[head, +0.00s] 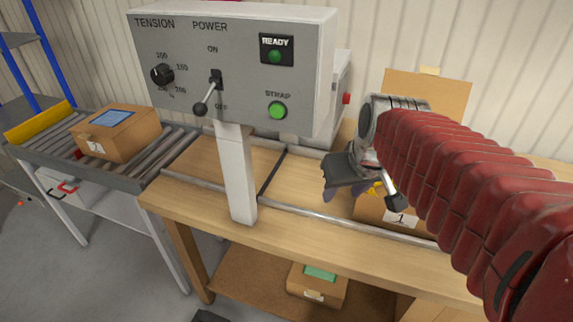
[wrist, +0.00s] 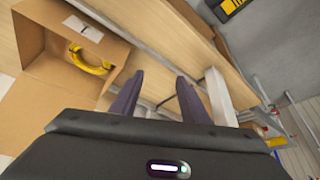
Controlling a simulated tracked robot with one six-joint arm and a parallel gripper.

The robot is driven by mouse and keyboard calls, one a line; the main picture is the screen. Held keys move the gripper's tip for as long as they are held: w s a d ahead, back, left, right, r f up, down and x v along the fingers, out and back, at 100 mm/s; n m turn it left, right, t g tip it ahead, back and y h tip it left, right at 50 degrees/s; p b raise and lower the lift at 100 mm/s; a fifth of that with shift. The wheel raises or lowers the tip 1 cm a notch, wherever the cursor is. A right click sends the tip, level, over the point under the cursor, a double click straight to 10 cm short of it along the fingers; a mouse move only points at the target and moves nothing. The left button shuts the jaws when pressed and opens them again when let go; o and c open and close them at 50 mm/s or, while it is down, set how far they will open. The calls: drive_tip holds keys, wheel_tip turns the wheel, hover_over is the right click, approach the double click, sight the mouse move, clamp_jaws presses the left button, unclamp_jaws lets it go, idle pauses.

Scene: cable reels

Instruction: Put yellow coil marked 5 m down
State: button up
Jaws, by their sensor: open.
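A yellow coil (wrist: 90,69) lies in an open cardboard box (wrist: 43,58) in the wrist view; no 5 m mark is readable on it. In the head view a small bit of yellow (head: 376,188) shows beside my gripper, at the box marked 1 (head: 374,209). My gripper (head: 350,191) is over the workbench by that box. In the wrist view its two dark fingers (wrist: 158,96) are apart with nothing between them. The coil is to the left of the fingers there, clear of them. My arm and gripper hide much of the box in the head view.
A control panel (head: 190,120) on a white post stands left of my gripper. Metal rails (head: 315,214) run along the workbench (head: 290,232). A roller conveyor (head: 170,150) at left carries a closed carton (head: 118,135). Another box (head: 318,288) sits on the lower shelf.

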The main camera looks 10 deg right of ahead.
drive_tip(key=s+a+f, duration=0.1)
drive_tip(key=s+a, duration=0.7)
drive_tip(key=s, duration=0.1)
drive_tip(key=shift+s+f+n+t, duration=0.25)
drive_tip(key=shift+n+t, duration=0.05)
drive_tip(key=shift+c, duration=0.5)
drive_tip(key=shift+c, duration=0.8)
drive_tip(key=shift+d, duration=0.1)
